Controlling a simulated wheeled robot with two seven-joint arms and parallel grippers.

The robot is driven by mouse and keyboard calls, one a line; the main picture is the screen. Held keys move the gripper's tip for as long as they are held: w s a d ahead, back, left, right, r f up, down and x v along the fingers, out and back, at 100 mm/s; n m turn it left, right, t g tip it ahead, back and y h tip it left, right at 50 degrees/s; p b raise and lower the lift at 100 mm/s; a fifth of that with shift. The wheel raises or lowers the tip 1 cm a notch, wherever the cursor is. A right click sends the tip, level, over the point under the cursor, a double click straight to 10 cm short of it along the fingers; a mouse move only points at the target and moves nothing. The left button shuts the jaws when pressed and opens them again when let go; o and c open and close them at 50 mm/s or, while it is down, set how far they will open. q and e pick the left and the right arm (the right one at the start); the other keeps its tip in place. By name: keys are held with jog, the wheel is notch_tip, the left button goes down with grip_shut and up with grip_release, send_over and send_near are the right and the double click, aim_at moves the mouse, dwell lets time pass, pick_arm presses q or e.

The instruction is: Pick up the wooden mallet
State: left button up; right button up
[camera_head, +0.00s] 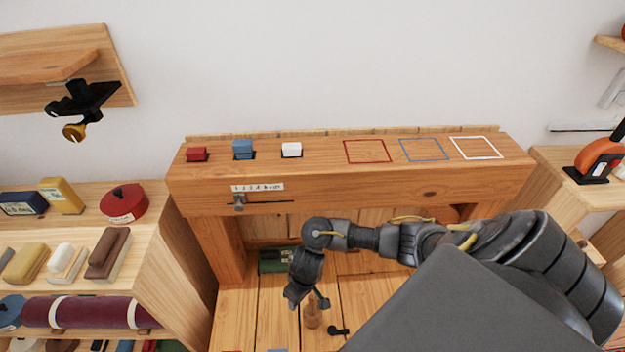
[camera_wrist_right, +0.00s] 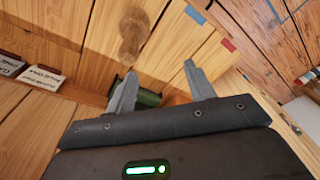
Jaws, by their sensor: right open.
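A turned brown wooden piece (camera_head: 313,312), which looks like the wooden mallet, is on the plank surface below the workbench in the head view. In the right wrist view the same rounded wooden piece (camera_wrist_right: 132,38) lies beyond the fingertips, nearer the left finger; its full shape is hard to tell. My right gripper (camera_head: 307,298) reaches in from the right, close to the piece, and partly covers it in the head view. In the right wrist view this gripper (camera_wrist_right: 160,72) is open with nothing between its fingers. My left gripper is not in view.
A green object (camera_head: 275,262) lies behind the gripper. A small black handle (camera_head: 338,331) is just right of the wooden piece. Shelves (camera_head: 160,240) flank the left.

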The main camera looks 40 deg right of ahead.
aim_at(312, 295)
jog(key=shift+m+g+h, duration=0.5)
jog(key=shift+m, duration=0.1)
jog(key=d, duration=0.4)
jog(key=shift+s+d+r, duration=0.1)
jog(key=shift+d+r, duration=0.1)
notch_tip(312, 295, down, 3)
jog(key=shift+f+b, duration=0.1)
jog(key=shift+b, duration=0.75)
notch_tip(312, 295, down, 2)
jog(key=shift+f+b, duration=0.25)
jog(key=shift+b, duration=0.3)
jog(key=shift+a, duration=0.1)
notch_tip(312, 295, down, 5)
jog(key=shift+s+r+b, duration=0.1)
jog(key=shift+r+b, duration=0.05)
jog(key=shift+b, duration=1)
jog(key=shift+f, duration=0.25)
jog(key=c, duration=1)
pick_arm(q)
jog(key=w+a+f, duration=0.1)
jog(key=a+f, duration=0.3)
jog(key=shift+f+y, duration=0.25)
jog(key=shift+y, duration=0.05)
pick_arm(e)
jog(key=shift+c, duration=0.2)
